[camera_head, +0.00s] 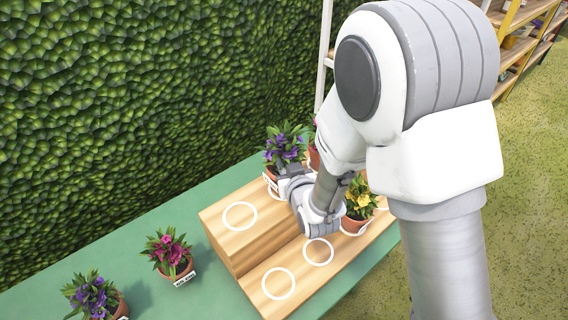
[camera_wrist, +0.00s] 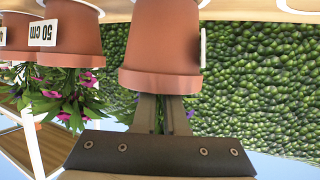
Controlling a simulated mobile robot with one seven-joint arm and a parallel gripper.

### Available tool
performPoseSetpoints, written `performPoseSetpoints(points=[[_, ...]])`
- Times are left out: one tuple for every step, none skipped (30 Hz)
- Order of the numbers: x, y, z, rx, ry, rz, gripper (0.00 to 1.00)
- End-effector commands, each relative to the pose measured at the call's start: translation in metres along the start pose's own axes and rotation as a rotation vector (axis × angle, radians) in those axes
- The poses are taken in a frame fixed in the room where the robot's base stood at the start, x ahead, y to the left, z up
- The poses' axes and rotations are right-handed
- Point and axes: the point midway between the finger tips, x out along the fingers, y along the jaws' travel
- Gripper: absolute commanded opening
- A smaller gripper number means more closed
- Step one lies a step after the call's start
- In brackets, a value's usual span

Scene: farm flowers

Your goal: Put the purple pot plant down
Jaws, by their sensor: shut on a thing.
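The purple pot plant (camera_head: 285,146) is upright at the back of the upper step of the wooden stand (camera_head: 227,223), partly behind my gripper. My gripper (camera_head: 284,180) reaches it from the front and is shut on it. In the wrist view, which is upside down, the terracotta pot (camera_wrist: 162,40) is in front of my gripper's fingers (camera_wrist: 161,112). Its base is at or very near the wood; I cannot tell if it touches. Part of a white ring (camera_head: 274,190) shows by the pot in the head view.
A yellow-flowered plant (camera_head: 360,196) stands on the lower step. Several white rings, such as one on the upper step (camera_head: 240,216), are empty. A pink plant (camera_head: 168,250) and another purple plant (camera_head: 92,296) stand on the green table (camera_head: 205,285). A labelled pot (camera_wrist: 72,30) is beside the held one.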

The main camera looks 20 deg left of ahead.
Motion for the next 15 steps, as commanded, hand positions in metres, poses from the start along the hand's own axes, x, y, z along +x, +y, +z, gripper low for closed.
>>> performPoseSetpoints(points=[[0.0007, 0.0001, 0.0004, 0.000, 0.003, 0.000, 0.00], [0.0009, 0.0001, 0.0009, 0.000, 0.003, 0.000, 0.00], [0.0011, 0.0000, 0.0015, 0.000, 0.003, 0.000, 0.00], [0.0013, 0.0001, 0.0020, 0.000, 0.003, 0.000, 0.00], [0.0015, 0.0001, 0.0025, 0.000, 0.003, 0.000, 0.00], [0.0017, 0.0001, 0.0031, 0.000, 0.003, 0.000, 0.00], [0.0018, 0.0001, 0.0035, 0.000, 0.003, 0.000, 0.00], [0.0020, 0.0001, 0.0040, 0.000, 0.003, 0.000, 0.00], [0.0022, 0.0001, 0.0046, 0.000, 0.003, 0.000, 0.00], [0.0024, 0.0001, 0.0051, 0.000, 0.003, 0.000, 0.00], [0.0025, 0.0001, 0.0055, 0.000, 0.003, 0.000, 0.00], [0.0028, 0.0001, 0.0061, 0.000, 0.003, 0.000, 0.00], [0.0029, 0.0001, 0.0066, 0.000, 0.003, 0.000, 0.00], [0.0031, 0.0001, 0.0070, 0.000, 0.003, 0.000, 0.00], [0.0033, 0.0001, 0.0076, 0.000, 0.003, 0.000, 0.00]])
